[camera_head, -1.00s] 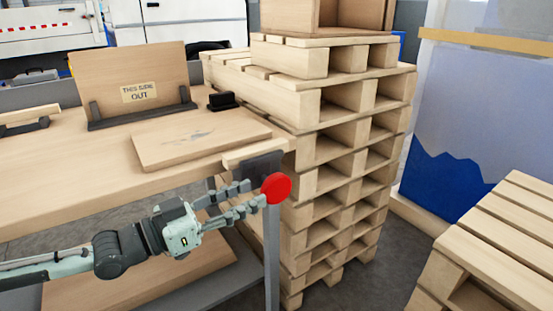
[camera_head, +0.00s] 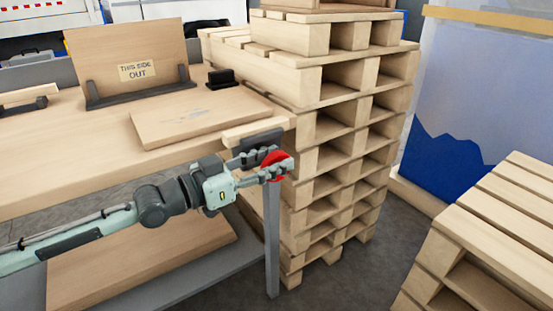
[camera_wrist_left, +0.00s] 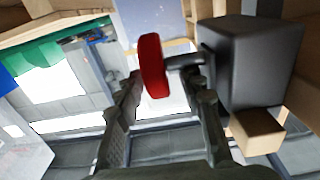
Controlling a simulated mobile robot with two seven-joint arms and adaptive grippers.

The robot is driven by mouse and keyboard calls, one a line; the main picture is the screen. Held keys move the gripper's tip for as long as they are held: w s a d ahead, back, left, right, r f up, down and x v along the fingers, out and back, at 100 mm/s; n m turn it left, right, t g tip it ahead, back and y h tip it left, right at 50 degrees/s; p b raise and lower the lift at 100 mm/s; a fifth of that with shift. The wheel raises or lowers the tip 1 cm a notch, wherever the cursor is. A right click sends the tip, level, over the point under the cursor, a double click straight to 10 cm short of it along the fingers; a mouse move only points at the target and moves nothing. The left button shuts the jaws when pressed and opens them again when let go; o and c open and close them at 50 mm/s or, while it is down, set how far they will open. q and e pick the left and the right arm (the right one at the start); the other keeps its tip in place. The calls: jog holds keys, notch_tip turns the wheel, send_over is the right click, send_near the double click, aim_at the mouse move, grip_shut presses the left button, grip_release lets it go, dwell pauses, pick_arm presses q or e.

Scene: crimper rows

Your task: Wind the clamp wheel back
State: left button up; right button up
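The red clamp wheel (camera_head: 279,160) is at the bench's front right corner, partly hidden by my fingers. In the left wrist view the wheel (camera_wrist_left: 152,66) shows nearly edge-on, on a dark shaft running to the black clamp body (camera_wrist_left: 250,62). The clamp body (camera_head: 254,146) also shows in the head view beside a wooden strip. My left gripper (camera_head: 268,166) is at the wheel, one finger on each side. In the wrist view its fingers (camera_wrist_left: 163,85) are apart, with a gap between the wheel and the right finger; contact on the left is unclear. My right gripper is out of view.
A flat board (camera_head: 200,118) lies on the bench (camera_head: 90,160), behind the wooden strip (camera_head: 255,130). A sign panel (camera_head: 130,58) stands at the back. A tall pallet stack (camera_head: 340,130) is close right of the wheel. A grey bench leg (camera_head: 272,250) stands below it.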

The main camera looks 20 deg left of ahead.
pick_arm(q)
jog(key=shift+w+d, duration=0.35)
grip_shut()
dwell(0.3)
